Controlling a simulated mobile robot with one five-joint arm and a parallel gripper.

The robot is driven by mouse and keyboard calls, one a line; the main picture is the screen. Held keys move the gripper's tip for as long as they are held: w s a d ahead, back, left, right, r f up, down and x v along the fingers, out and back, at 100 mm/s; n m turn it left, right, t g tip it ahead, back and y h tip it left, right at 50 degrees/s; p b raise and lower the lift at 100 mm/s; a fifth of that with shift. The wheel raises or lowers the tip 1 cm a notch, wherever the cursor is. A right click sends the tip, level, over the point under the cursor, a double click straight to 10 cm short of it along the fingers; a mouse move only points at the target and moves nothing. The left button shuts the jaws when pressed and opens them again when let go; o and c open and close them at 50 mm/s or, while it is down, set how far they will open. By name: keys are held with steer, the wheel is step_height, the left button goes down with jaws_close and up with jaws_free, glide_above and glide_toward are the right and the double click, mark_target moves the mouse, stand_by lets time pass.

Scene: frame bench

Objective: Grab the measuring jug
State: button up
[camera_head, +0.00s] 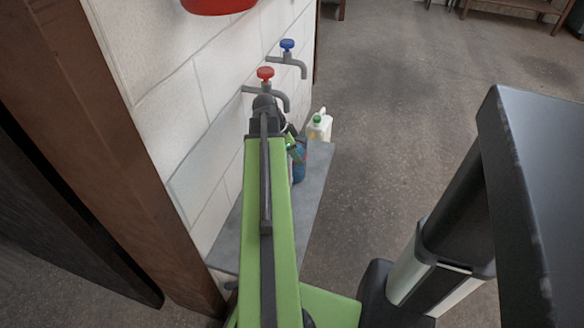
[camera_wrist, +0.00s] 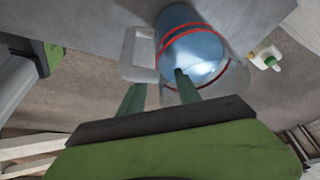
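The measuring jug (camera_wrist: 190,45) is a blue, see-through vessel with red bands and a pale squared handle (camera_wrist: 128,52) on its left in the wrist view. In the head view a blue part of it (camera_head: 299,168) shows beside my arm, which hides the rest. My gripper (camera_wrist: 158,82) is open, its two green fingers apart. The right finger overlaps the jug's body in the picture, and the left fingertip is just below the handle. I cannot tell whether either touches. In the head view my gripper is mostly hidden by my arm.
The jug stands on a grey shelf (camera_head: 318,195) along a white block wall (camera_head: 190,130). A white bottle with a green cap (camera_head: 319,127) stands beyond it. A red-knobbed tap (camera_head: 265,73) and a blue-knobbed tap (camera_head: 288,45) stick out from the wall. Open floor lies right.

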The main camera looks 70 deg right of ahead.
jaws_close()
stand_by(1.3)
